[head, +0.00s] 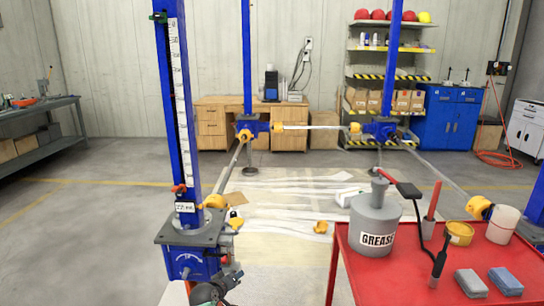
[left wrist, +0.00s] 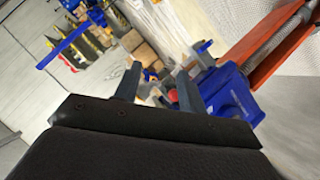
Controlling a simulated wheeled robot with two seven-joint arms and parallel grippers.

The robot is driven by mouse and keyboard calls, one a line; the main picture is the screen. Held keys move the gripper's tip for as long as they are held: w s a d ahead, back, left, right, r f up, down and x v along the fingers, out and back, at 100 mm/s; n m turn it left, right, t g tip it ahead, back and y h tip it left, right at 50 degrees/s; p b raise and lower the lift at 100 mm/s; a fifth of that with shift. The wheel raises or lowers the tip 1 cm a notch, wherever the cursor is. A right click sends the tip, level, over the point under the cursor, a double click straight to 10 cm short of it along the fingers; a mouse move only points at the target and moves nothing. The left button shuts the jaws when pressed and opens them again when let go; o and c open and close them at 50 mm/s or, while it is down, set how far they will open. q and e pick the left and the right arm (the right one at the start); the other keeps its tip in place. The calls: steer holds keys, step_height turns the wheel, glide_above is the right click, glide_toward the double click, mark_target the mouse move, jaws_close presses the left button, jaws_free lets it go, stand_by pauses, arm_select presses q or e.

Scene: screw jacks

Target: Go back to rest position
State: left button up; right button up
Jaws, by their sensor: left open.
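My left gripper (head: 228,280) is low in the head view, close to the base of the nearest blue screw jack (head: 180,130). In the left wrist view its two fingers (left wrist: 159,72) stand apart with nothing held between them. A blue part (left wrist: 228,95) and an orange-red beam (left wrist: 275,42) show just beyond the fingers; I cannot tell whether the right finger touches the blue part. The near jack stands upright with a white scale on its column. My right gripper is not in view.
A red cart (head: 400,280) at the right carries a grey grease bucket (head: 375,222), a white tub (head: 502,225), a yellow tin (head: 459,233) and sponges. Shafts link the blue jacks. Plastic sheeting lies on the floor between them. Open floor (head: 70,240) is at the left.

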arm_select(q)
steer(key=s+r+m+g+y+p, duration=0.1)
steer(key=s+r+m+g, duration=0.2)
steer(key=s, duration=1.4)
steer(key=s+r+m+g+y+p, duration=0.2)
steer(key=s+r+m+g, duration=0.15)
steer(key=s, duration=1.45)
steer(key=s+f+g, duration=0.1)
steer(key=s+f, duration=0.1)
steer(key=s, duration=0.4)
steer(key=s+f+g, duration=0.1)
steer(key=s+f, duration=0.2)
steer(key=s, duration=0.4)
steer(key=s+f+g+p, duration=0.1)
steer(key=s+f, duration=0.1)
steer(key=s, duration=0.4)
steer(key=shift+s+f, duration=0.2)
steer(key=shift+f, duration=0.2)
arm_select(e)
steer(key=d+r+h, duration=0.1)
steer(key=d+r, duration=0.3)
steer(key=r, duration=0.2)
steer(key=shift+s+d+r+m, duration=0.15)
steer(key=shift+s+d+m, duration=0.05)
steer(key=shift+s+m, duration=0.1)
